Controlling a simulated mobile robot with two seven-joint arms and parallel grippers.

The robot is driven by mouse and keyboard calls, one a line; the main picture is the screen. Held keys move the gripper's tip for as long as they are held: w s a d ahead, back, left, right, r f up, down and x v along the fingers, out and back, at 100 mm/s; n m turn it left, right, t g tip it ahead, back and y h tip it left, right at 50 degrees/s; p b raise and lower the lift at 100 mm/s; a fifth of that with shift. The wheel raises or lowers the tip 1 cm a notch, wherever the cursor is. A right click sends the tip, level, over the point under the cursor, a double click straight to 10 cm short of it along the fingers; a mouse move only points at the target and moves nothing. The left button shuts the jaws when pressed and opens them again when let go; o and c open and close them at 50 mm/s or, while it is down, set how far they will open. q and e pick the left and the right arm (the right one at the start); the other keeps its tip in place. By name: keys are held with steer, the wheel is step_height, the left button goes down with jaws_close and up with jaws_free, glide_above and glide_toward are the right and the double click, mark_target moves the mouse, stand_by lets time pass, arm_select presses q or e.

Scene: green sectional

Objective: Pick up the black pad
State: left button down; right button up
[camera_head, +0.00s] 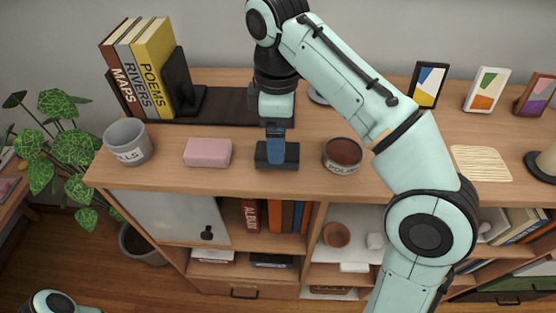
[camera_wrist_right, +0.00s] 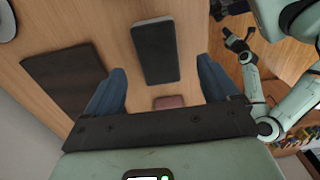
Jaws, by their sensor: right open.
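The black pad (camera_head: 284,158) is a dark, rounded block lying flat near the front edge of the wooden shelf top in the head view. It also shows in the right wrist view (camera_wrist_right: 155,48), ahead of and between the fingers. My right gripper (camera_head: 276,131) is above the pad, pointing down, its blue fingers partly covering it in the head view. In the right wrist view the gripper (camera_wrist_right: 160,78) is open with nothing between its fingers. I cannot tell whether the fingers touch the pad. My left gripper seems to show small and dark in the right wrist view (camera_wrist_right: 236,42), its jaws unclear.
A pink block (camera_head: 208,152) and a grey pot (camera_head: 127,142) lie left of the pad. A round dark-topped bowl (camera_head: 342,155) is to its right. Behind stand books (camera_head: 150,60) in a black bookend (camera_head: 222,103). The shelf's front edge is close.

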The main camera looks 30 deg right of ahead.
steer(key=shift+w+f, duration=0.2)
steer(key=shift+f, duration=0.4)
step_height(320, 180, down, 4)
steer(key=shift+s+f+b, duration=0.1)
steer(key=shift+s+b, duration=0.05)
steer(key=shift+b, duration=0.95)
arm_select(q)
steer(key=f, duration=0.1)
steer(key=s+f, duration=0.1)
steer(key=shift+s+f, duration=0.25)
steer(key=shift+f, duration=0.15)
arm_select(e)
steer(key=shift+c, duration=0.3)
steer(key=c, duration=1.1)
